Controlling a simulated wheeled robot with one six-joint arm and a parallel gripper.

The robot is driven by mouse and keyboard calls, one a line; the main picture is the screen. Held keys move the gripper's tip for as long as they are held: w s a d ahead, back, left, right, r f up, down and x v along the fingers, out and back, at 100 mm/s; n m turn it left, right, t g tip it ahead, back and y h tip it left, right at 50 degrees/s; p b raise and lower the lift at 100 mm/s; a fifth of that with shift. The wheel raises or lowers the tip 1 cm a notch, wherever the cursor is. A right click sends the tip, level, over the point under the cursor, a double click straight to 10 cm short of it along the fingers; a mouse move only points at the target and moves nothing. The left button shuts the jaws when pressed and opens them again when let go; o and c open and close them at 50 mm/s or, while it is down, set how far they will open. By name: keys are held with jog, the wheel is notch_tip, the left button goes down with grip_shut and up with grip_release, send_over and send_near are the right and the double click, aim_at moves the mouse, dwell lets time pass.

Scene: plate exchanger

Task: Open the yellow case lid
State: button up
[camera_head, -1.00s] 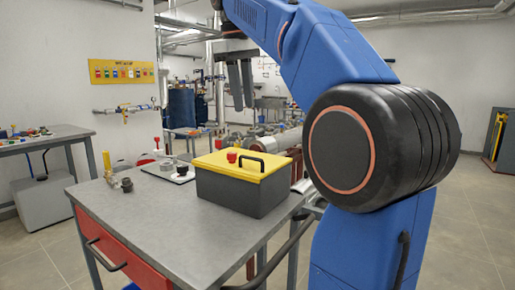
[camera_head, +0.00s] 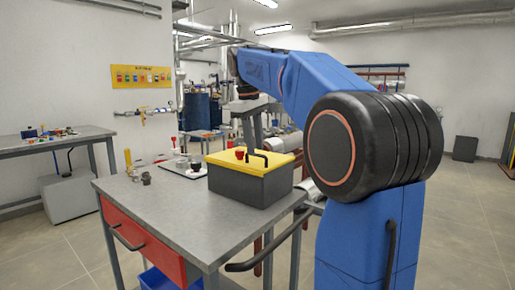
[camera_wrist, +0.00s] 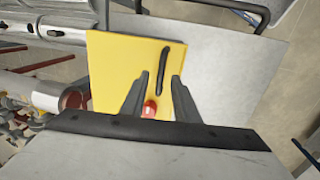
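The case (camera_head: 243,187) has a dark grey body and stands on the metal workbench. Its yellow lid (camera_head: 225,161) lies shut on top. The lid carries a black bar handle (camera_head: 258,154) and a red knob (camera_head: 240,153). My gripper (camera_head: 254,144) points down just above or behind the lid, partly hidden by the handle area. In the wrist view my gripper (camera_wrist: 160,76) is open, with its two fingers apart over the yellow lid (camera_wrist: 112,70). The black handle (camera_wrist: 164,68) runs between the fingertips, and the red knob (camera_wrist: 149,109) shows between the fingers. Contact is not visible.
The workbench (camera_head: 175,215) has a red drawer (camera_head: 150,243) in front. A white tray (camera_head: 186,169) and small fittings (camera_head: 140,176) lie left of the case. Pipework (camera_wrist: 35,92) shows beside the case in the wrist view. Bare benchtop lies in front of the case.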

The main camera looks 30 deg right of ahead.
jog(key=shift+d+f, duration=0.1)
jog(key=shift+f, duration=0.35)
grip_shut()
jog(key=shift+r, duration=0.25)
